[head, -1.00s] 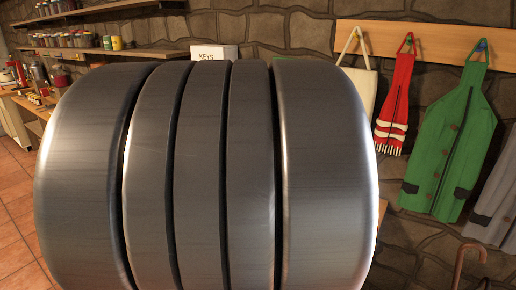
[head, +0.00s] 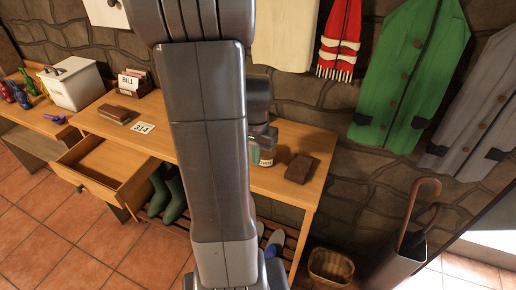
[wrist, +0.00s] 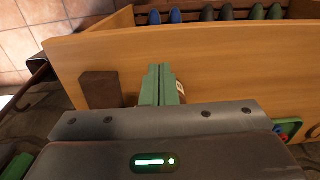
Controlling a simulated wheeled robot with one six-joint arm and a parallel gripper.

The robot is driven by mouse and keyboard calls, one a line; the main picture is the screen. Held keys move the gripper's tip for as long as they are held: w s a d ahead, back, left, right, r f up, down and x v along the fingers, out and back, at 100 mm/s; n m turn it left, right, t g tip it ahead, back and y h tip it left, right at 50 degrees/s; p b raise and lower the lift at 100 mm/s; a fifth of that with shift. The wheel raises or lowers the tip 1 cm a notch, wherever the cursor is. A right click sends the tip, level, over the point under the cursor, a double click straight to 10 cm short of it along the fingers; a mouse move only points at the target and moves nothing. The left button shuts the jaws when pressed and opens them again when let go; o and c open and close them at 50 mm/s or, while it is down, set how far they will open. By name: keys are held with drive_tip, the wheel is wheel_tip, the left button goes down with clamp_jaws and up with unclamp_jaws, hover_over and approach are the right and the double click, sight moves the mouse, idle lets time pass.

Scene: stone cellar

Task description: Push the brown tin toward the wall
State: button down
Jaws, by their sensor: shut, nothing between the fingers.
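A dark brown box-shaped tin (head: 298,168) lies on the right end of the wooden table (head: 290,135), near its right edge. In the wrist view the brown tin (wrist: 100,90) is left of my gripper (wrist: 161,78), with a clear gap between them. My gripper's green fingers are together and empty, over the tabletop. In the head view my arm hides much of the table's middle, and only part of my gripper shows, left of the tin. A small pale-labelled thing (wrist: 173,102) is partly hidden behind the fingers.
A stone wall (head: 350,155) with hanging coats rises behind the table. Left on it are a brown wallet-like object (head: 115,115), a 314 card (head: 143,128) and a BILL holder (head: 134,84). An open drawer (head: 105,165) juts out in front. A basket (head: 330,268) stands below right.

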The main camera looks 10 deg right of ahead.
wheel_tip(320, 180, down, 7)
drive_tip(key=shift+r, duration=0.2)
drive_tip(key=shift+w+d+r+p, duration=0.1)
drive_tip(key=shift+w+d+p, duration=0.2)
drive_tip(key=shift+w, duration=0.25)
drive_tip(key=shift+w+d+r+p, duration=0.1)
drive_tip(key=shift+w+d+p, duration=0.05)
drive_tip(key=shift+w+d, duration=0.3)
drive_tip(key=shift+w+d+f, duration=0.1)
drive_tip(key=shift+w+d, duration=0.25)
drive_tip(key=shift+w, duration=0.35)
drive_tip(key=w+d, duration=0.2)
drive_tip(key=w, duration=0.1)
drive_tip(key=w+d, duration=0.2)
drive_tip(key=w, duration=0.1)
drive_tip(key=w+d, duration=0.2)
drive_tip(key=w, duration=0.2)
drive_tip(key=shift+d, duration=0.35)
drive_tip(key=shift+w+d, duration=0.2)
drive_tip(key=shift+w, duration=0.15)
drive_tip(key=shift+w+d, duration=0.3)
drive_tip(key=shift+w, duration=0.2)
drive_tip(key=shift+s, duration=0.1)
drive_tip(key=shift+a, duration=0.1)
